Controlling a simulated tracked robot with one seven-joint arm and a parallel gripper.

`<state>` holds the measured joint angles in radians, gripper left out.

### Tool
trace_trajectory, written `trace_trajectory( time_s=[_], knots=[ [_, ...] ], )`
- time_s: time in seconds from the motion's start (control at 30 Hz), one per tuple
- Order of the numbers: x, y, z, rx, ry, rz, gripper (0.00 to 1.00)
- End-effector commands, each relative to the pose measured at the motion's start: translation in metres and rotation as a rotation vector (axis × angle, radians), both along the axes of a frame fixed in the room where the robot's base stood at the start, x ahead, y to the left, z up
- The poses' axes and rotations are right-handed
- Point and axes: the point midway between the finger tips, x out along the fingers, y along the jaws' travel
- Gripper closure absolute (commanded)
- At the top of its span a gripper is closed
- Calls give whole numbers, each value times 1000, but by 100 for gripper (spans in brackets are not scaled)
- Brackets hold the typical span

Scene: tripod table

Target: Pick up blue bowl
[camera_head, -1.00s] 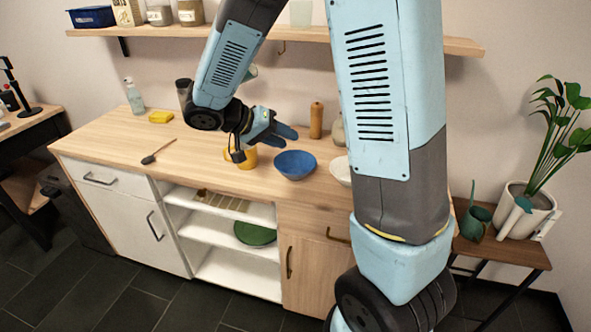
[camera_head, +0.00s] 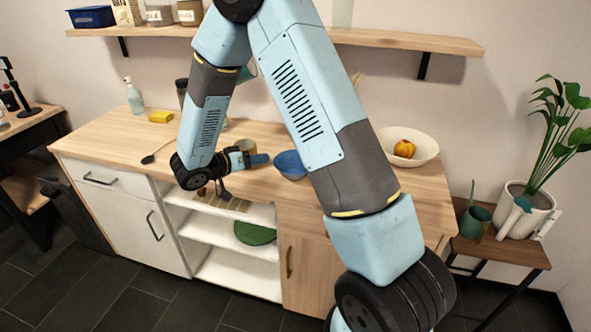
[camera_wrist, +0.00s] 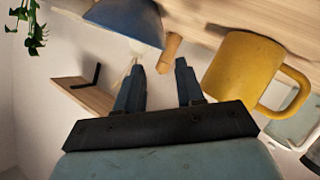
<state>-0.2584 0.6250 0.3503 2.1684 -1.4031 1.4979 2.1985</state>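The blue bowl (camera_head: 291,166) stands upright on the wooden counter, its right side partly hidden by my arm in the head view. My gripper (camera_head: 266,159) is low over the counter just left of the bowl, its fingers pointing right towards it. In the wrist view my gripper (camera_wrist: 160,76) has its two fingers apart, with nothing between them. The blue bowl (camera_wrist: 128,22) shows there at the top, just beyond the left finger and cut by the frame's edge. Whether a finger touches the bowl I cannot tell.
A white bowl (camera_head: 424,146) holding an orange fruit is at the right. A wall shelf (camera_head: 400,41) hangs above.

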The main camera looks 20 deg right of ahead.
Motion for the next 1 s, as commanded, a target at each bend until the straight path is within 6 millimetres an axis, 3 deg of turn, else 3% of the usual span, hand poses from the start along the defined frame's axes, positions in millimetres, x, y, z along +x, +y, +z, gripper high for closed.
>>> trace_trajectory(
  time_s=[0.2,1.0],
  knots=[
    [12,-29,-11,0,1,-1,62],
    [40,-80,-30,0,1,1,62]
  ],
)
